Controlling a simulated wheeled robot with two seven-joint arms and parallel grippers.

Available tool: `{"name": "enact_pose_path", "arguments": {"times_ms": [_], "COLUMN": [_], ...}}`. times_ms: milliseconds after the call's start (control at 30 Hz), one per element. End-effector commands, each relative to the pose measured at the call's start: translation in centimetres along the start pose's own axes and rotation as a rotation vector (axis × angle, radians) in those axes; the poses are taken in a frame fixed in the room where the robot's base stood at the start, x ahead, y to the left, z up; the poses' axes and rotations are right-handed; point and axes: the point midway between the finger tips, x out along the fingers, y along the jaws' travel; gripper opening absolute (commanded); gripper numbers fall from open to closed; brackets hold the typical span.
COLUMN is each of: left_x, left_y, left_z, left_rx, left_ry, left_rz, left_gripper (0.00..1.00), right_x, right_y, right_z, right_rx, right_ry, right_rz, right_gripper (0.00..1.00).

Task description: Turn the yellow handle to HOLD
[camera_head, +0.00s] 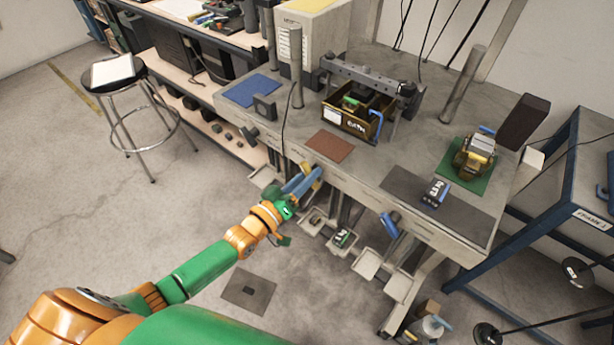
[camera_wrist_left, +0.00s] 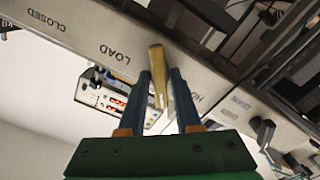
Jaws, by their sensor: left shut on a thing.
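The yellow handle (camera_wrist_left: 158,72) stands between the blue fingers of my left gripper (camera_wrist_left: 160,80) in the left wrist view. The gripper is shut on it. The handle's top end lies on the edge panel (camera_wrist_left: 75,35), between the word LOAD (camera_wrist_left: 115,50) and a label starting HO (camera_wrist_left: 197,99). The rest of that label is hidden by a finger. CLOSED (camera_wrist_left: 45,20) is printed farther left. In the head view my left gripper (camera_head: 302,184) is at the bench's front edge, with a bit of the handle (camera_head: 315,174) showing beside it. My right gripper is not in view.
A blue lever (camera_head: 389,225) hangs at the front edge to the right. Small trays (camera_head: 368,263) sit below.

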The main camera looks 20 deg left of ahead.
Motion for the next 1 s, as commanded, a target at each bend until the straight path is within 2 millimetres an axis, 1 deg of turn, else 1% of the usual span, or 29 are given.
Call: {"name": "enact_pose_path", "arguments": {"times_ms": [200,400,933,967,1000], "left_x": [0.06,0.06,0.06,0.06,0.06], "left_y": [0.04,0.04,0.05,0.05,0.05], "left_z": [-0.11,-0.14,-0.17,-0.17,-0.16], "left_rx": [-0.107,-0.161,-0.183,-0.182,-0.182], "left_ry": [0.004,0.004,0.004,0.004,0.004], "left_rz": [0.003,0.003,0.003,0.003,0.003], "left_gripper": [0.00,0.00,0.00,0.35,0.46], "right_x": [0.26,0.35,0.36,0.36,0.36], "right_y": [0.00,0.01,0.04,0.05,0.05], "right_z": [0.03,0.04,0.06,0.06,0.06], "right_rx": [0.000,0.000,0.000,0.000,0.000], "right_ry": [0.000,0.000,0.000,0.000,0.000], "right_rz": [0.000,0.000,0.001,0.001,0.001], "right_gripper": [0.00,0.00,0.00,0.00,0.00]}}
